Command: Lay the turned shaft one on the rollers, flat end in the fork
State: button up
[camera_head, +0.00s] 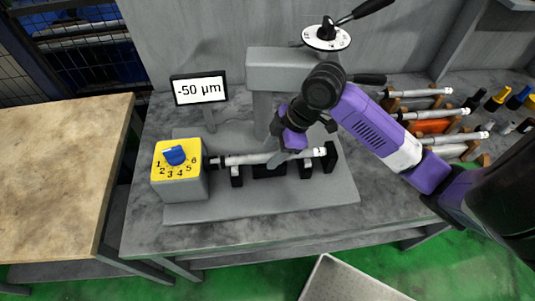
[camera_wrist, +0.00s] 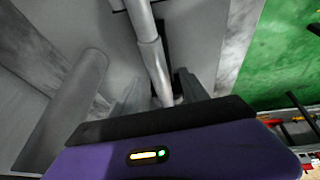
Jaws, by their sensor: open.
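The turned shaft (camera_head: 252,159), a stepped grey metal bar, lies roughly level along the grinder, over the black roller supports (camera_head: 306,170). Its left end meets the dark fork (camera_head: 214,162) beside the yellow dial box; whether the flat sits inside the fork is too small to tell. Its right end is near a black end block (camera_head: 329,156). My gripper (camera_head: 285,156) is open above the shaft, right of its middle. In the wrist view the shaft (camera_wrist: 151,55) runs between the spread fingers (camera_wrist: 158,95); contact with them cannot be told.
The yellow dial box (camera_head: 178,170) stands at the left and a display (camera_head: 200,89) reads -50 µm. The grinder's grey column (camera_head: 262,105) rises behind my gripper. More shafts lie on a wooden rack (camera_head: 420,115) at the right. A bare table (camera_head: 60,170) is left.

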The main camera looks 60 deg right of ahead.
jog(key=shift+x, duration=0.85)
jog(key=shift+c, duration=0.2)
grip_shut()
jog(key=shift+r, duration=0.15)
dwell(0.5)
